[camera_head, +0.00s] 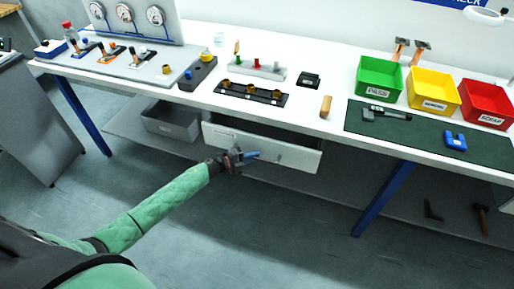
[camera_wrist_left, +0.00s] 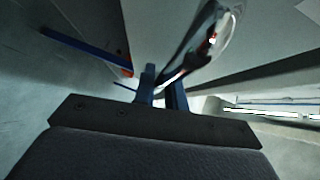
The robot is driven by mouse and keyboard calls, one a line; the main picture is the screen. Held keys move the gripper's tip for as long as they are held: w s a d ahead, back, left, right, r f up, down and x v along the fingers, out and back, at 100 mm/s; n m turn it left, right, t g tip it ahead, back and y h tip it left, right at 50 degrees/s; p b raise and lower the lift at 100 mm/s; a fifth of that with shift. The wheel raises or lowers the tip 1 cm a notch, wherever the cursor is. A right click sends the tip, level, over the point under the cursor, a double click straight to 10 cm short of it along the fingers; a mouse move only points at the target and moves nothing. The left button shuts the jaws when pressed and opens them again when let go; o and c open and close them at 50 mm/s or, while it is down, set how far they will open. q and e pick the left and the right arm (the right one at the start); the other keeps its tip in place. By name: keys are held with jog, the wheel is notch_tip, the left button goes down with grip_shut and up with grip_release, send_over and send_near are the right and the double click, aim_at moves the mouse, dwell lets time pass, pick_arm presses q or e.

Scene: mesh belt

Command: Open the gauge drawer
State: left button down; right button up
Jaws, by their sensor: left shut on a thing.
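The gauge drawer (camera_head: 299,158) has a white front panel and sits under the white workbench. It stands part-way out, with a dark gap between its front and the bench edge. My left gripper (camera_head: 253,156) is at the middle of the drawer front, shut on the drawer handle, which the fingers mostly hide. In the left wrist view, the two dark blue fingers (camera_wrist_left: 164,88) close around a shiny metal bar, the handle (camera_wrist_left: 190,66). The inside of the drawer is mostly hidden. My right gripper does not show.
A grey bin (camera_head: 170,123) stands on the lower shelf left of the drawer. Blue table legs (camera_head: 383,198) flank it. Green, yellow and red bins (camera_head: 380,78) and a dark green mat (camera_head: 415,133) are on the bench. The floor in front is clear.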

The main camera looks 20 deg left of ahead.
pick_arm(q)
jog(key=s+a+p, duration=0.1)
jog(key=s, duration=2.8)
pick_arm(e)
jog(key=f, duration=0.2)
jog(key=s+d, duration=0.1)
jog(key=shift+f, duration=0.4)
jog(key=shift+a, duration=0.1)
pick_arm(q)
jog(key=c, duration=1.5)
grip_release()
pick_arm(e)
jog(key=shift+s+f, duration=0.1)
pick_arm(q)
jog(key=shift+o, duration=0.2)
jog(key=shift+s, duration=0.1)
jog(key=b+v, duration=0.3)
jog(key=v, duration=0.4)
jog(key=shift+s+a, duration=0.2)
jog(key=shift+a, duration=0.1)
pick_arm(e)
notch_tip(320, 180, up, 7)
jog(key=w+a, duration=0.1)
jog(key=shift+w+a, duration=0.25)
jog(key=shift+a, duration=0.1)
